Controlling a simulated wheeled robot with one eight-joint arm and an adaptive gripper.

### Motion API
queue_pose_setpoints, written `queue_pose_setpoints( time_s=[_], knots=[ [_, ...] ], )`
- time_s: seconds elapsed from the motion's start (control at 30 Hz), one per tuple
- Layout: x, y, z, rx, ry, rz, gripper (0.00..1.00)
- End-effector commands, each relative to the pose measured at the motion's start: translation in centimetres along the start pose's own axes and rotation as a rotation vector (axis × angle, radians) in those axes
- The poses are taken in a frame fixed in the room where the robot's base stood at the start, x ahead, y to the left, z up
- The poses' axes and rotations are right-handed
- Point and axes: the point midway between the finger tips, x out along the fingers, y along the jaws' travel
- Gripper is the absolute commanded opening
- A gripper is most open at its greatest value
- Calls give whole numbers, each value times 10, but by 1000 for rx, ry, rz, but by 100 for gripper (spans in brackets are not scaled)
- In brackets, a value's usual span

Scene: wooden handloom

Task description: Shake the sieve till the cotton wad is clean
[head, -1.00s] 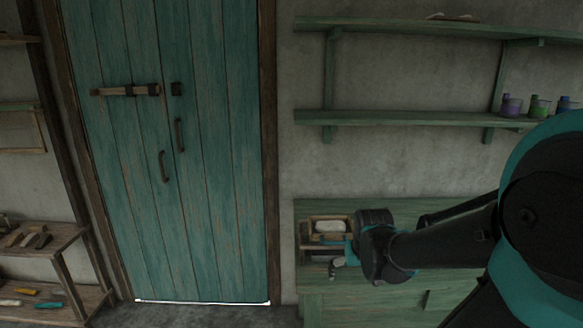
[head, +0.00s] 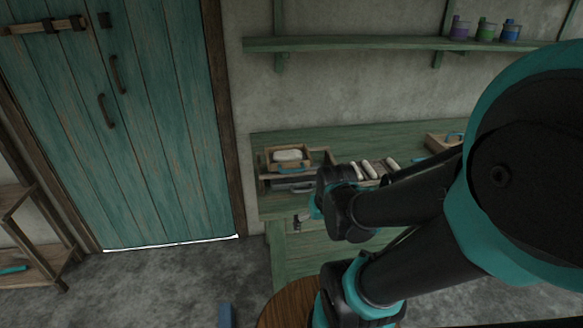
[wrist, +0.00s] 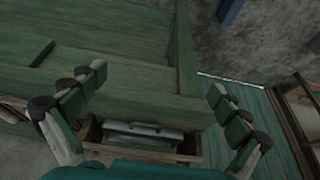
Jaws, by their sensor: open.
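The white cotton wad (head: 288,155) lies in a small wooden-framed box, which looks like the sieve (head: 270,165), at the left end of the green bench. A grey metal piece shows below it in a wooden housing. In the wrist view, a wooden box (wrist: 93,134) with a grey metal piece and handle (wrist: 145,130) shows low between my fingers; the cotton wad is not visible there. My gripper (wrist: 157,84) is open and empty, its fingers wide apart. In the head view its fingertips (head: 301,219) are in front of and below the box, apart from it.
Several white rolls (head: 367,170) lie on the green bench (head: 330,140) right of the box. Another wooden box (head: 437,143) is farther right, partly behind my arm. A shelf (head: 350,42) with small coloured pots is above. The teal door (head: 150,130) and open floor are left.

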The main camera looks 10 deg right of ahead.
Motion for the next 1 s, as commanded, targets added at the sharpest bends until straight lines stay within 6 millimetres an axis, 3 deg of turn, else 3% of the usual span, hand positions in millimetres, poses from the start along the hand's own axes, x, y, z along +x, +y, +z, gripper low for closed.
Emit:
queue_pose_setpoints(
  time_s=[0.23, 0.37, 0.47, 0.57, 0.8, 1.0],
  knots=[
    [0, 0, 0, 0, 0, 0, 99],
    [-2, -2, -8, -49, -10, 1, 83],
    [-8, -11, -32, -207, -44, 2, 70],
    [-17, -28, -72, -481, -102, 2, 58],
    [-47, -94, -170, -1249, -274, -32, 28],
    [-67, -146, -217, -1706, -387, -82, 3]
  ],
)
